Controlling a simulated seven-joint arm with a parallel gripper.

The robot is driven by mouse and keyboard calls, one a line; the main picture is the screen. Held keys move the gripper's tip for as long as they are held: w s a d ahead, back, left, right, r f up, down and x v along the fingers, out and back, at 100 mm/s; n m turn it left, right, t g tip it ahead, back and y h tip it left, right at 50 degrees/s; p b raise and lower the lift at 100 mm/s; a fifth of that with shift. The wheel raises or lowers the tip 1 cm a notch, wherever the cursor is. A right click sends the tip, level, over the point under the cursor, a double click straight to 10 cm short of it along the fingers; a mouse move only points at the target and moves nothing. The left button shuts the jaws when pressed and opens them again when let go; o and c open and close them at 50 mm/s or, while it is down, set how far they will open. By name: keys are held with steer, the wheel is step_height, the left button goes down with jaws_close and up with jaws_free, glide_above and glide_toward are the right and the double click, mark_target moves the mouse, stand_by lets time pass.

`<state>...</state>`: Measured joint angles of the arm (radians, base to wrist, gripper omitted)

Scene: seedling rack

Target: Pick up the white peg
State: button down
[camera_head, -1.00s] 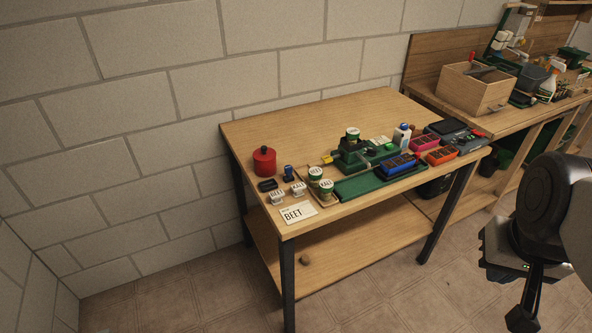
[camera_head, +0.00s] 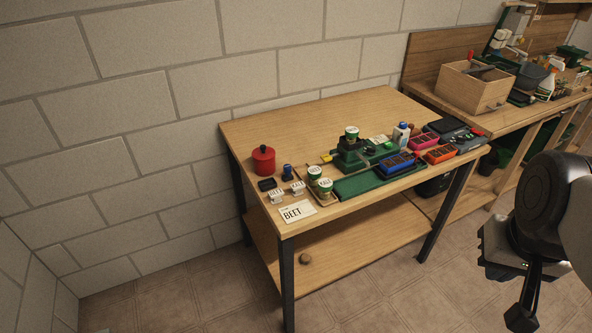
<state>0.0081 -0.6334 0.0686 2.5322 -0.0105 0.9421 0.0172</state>
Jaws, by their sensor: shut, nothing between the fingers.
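Two small white pieces with dark lettering stand near the table's left front corner, a left one (camera_head: 277,197) and a right one (camera_head: 298,188). They are the likeliest white pegs, but they are too small to tell their shape or which one is the peg. My gripper (camera_head: 520,320) hangs at the lower right, partly cut off by the frame's edge. It is shut and empty, well to the right of the table and far from the white pieces.
A white BEET card (camera_head: 297,212) lies before them. A red canister (camera_head: 263,160), a dark blue item (camera_head: 287,172) and lidded pots (camera_head: 315,173) stand close by. A green mat (camera_head: 362,186) and seedling trays (camera_head: 397,165) fill the front right. The table's back left (camera_head: 300,125) is clear.

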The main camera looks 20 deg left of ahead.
steer(key=c, duration=0.8)
jaws_free()
steer(key=shift+c, duration=0.2)
steer(key=w+a+f+n+g+h, duration=0.1)
steer(key=w+a+n+h, duration=0.1)
steer(key=w+a+n, duration=0.3)
steer(key=w+a+f+n+g+h, duration=0.1)
steer(key=w+a+f+n+h, duration=0.15)
steer(key=w, duration=0.55)
steer(key=n+t+h, duration=0.4)
steer(key=n+h, duration=0.1)
steer(key=n, duration=0.9)
glide_above(274, 195)
steer(key=s+d, duration=0.2)
steer(key=d, duration=0.9)
step_height(274, 195, down, 10)
steer(key=s+a+f+n+t, duration=0.1)
steer(key=a+f, duration=0.3)
steer(key=a, duration=0.4)
steer(key=s+a+f+n+t, duration=0.1)
steer(key=a+f+n+t, duration=0.3)
steer(key=a, duration=0.4)
steer(key=shift+f+n, duration=0.35)
